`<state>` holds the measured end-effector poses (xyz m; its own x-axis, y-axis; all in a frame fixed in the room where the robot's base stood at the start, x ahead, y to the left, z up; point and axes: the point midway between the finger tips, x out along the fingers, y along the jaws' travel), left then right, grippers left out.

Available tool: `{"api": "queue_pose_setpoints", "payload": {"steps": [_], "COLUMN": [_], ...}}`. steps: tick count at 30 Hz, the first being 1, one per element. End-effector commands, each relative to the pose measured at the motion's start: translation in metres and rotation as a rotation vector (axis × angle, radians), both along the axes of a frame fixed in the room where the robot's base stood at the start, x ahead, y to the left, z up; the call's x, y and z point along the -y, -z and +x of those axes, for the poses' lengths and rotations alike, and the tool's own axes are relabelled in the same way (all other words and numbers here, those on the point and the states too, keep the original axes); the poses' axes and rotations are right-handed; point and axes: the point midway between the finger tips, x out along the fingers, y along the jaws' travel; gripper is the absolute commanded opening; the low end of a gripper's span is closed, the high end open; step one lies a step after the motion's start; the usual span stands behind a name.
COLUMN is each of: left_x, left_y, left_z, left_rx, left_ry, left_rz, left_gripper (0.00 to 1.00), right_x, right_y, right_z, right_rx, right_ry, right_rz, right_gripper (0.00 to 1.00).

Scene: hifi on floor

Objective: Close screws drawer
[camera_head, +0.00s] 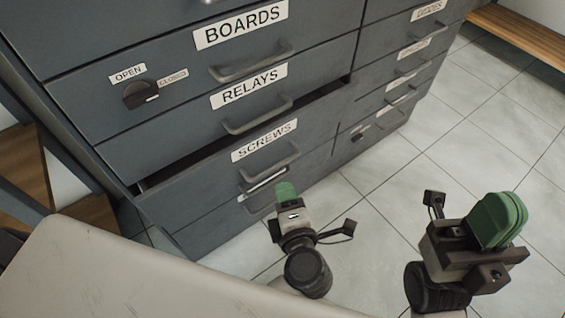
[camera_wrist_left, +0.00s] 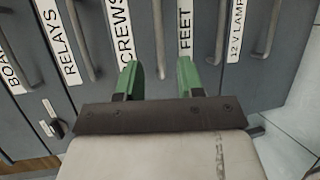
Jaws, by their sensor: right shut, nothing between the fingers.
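The screws drawer (camera_head: 200,192) is a dark grey drawer in the cabinet, with a white SCREWS label and a bar handle (camera_head: 270,164). It stands a little out, with a dark gap above its front. My left gripper (camera_head: 286,190) is below and in front of that handle in the head view. In the left wrist view my left gripper (camera_wrist_left: 157,75) has its green fingers apart, with nothing held. The screws handle (camera_wrist_left: 158,35) appears ahead, between the fingers in the picture; depth is unclear. My right gripper (camera_head: 498,218) is shut and empty, over the floor at right.
The relays drawer (camera_head: 170,140) and boards drawer (camera_head: 190,85) are above. A dark knob (camera_head: 140,94) sits by OPEN and CLOSED labels. A column of smaller drawers (camera_head: 400,85) stands right. Tiled floor (camera_head: 430,150) is clear on the right; a wooden bench (camera_head: 525,35) is beyond.

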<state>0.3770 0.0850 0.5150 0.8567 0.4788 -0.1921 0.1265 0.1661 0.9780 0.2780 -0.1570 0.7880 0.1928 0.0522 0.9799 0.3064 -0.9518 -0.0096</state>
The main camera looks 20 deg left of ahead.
Motion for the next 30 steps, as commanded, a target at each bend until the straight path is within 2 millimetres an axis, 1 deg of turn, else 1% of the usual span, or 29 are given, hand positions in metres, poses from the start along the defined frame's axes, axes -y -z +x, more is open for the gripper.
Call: {"api": "queue_pose_setpoints", "payload": {"steps": [9,13,15,20,28,29,30], "left_x": [-0.028,-0.038,-0.042,-0.048,-0.048,-0.048,-0.048], "left_y": [0.013,0.016,0.018,0.019,0.018,0.018,0.018], "left_z": [0.051,0.069,0.076,0.085,0.086,0.086,0.086], "left_rx": [0.007,0.005,0.004,0.003,0.002,0.002,0.002], "left_ry": [0.001,0.001,0.001,0.002,0.002,0.002,0.002], "left_rz": [0.006,0.006,0.005,0.005,0.004,0.004,0.004], "left_gripper": [0.38,0.38,0.38,0.38,0.38,0.36,0.30], "right_x": [0.000,0.000,-0.001,-0.001,-0.001,-0.001,-0.001], "right_y": [0.021,0.027,0.025,0.022,0.021,0.021,0.021], "right_z": [0.001,0.001,0.003,0.005,0.006,0.006,0.006], "right_rx": [-0.003,-0.003,0.010,0.020,0.021,0.021,0.021], "right_ry": [-0.003,-0.004,-0.004,-0.004,-0.004,-0.004,-0.004], "right_rz": [0.001,0.001,0.000,-0.003,-0.004,-0.004,-0.003], "right_gripper": [0.00,0.00,0.00,0.00,0.00,0.00,0.00]}}
